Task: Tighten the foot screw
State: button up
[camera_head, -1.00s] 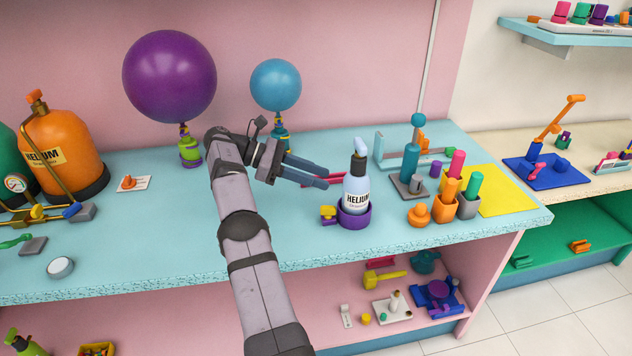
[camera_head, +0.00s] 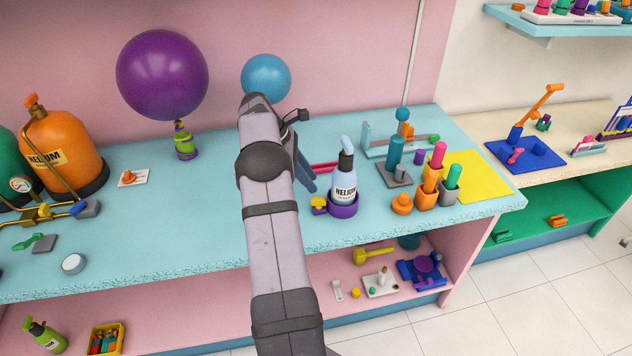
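No part is plainly marked as the foot screw. A small yellow and purple piece (camera_head: 319,205) sits at the left side of a purple round foot (camera_head: 345,210) on the turquoise counter. My gripper (camera_head: 308,180) points down over the counter, left of the bottle and behind the yellow piece, apart from both. My arm hides much of it, and the gap between its fingers does not show clearly. I see nothing held.
Pink bars (camera_head: 325,167) lie behind the bottle. An orange knob (camera_head: 402,203) and upright coloured handles (camera_head: 428,190) stand to its right. A blue balloon (camera_head: 266,77) is behind my arm, and an orange helium tank (camera_head: 62,150) stands at left.

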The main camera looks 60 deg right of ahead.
aim_at(318, 198)
jog(key=shift+t+y, duration=0.3)
jog(key=shift+t, duration=0.2)
jog(key=shift+a+p+x, duration=0.2)
jog(key=shift+p+x, duration=0.6)
jog(key=shift+x, duration=1)
jog(key=shift+a+p+x, duration=0.2)
jog(key=shift+p+x, duration=0.6)
jog(key=shift+x, duration=0.95)
jog(key=shift+w+f, duration=0.1)
grip_shut()
